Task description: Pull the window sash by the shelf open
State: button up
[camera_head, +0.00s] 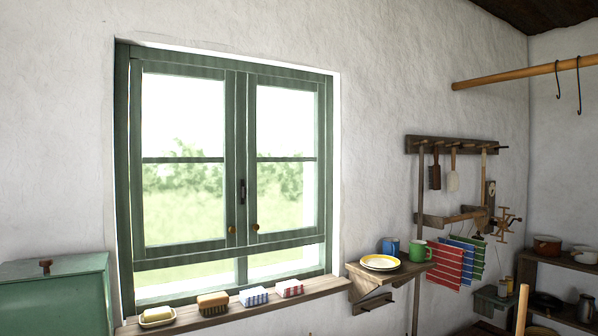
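The green window (238,255) is set in the white wall, with two glazed sashes side by side. The right sash (288,158), on the side of the small wooden shelf (415,268), looks shut in its frame. It has a small round orange-brown knob (255,227) low on its inner edge. The left sash (183,158) also looks shut and has a similar knob (231,229). A dark upright handle (242,191) sits where the sashes meet. My gripper is not in view.
The sill (235,308) holds a butter dish (157,317), a brush (212,303) and two striped packets. Plates (380,262) and mugs stand on the shelf. A green box (55,298) stands at left. A wooden pole (520,72) with hooks hangs upper right.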

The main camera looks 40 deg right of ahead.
aim_at(253, 80)
jog(key=z, duration=1)
jog(key=k, duration=0.3)
jog(key=u, duration=0.5)
jog(key=i, duration=0.75)
jog(key=u, duration=0.4)
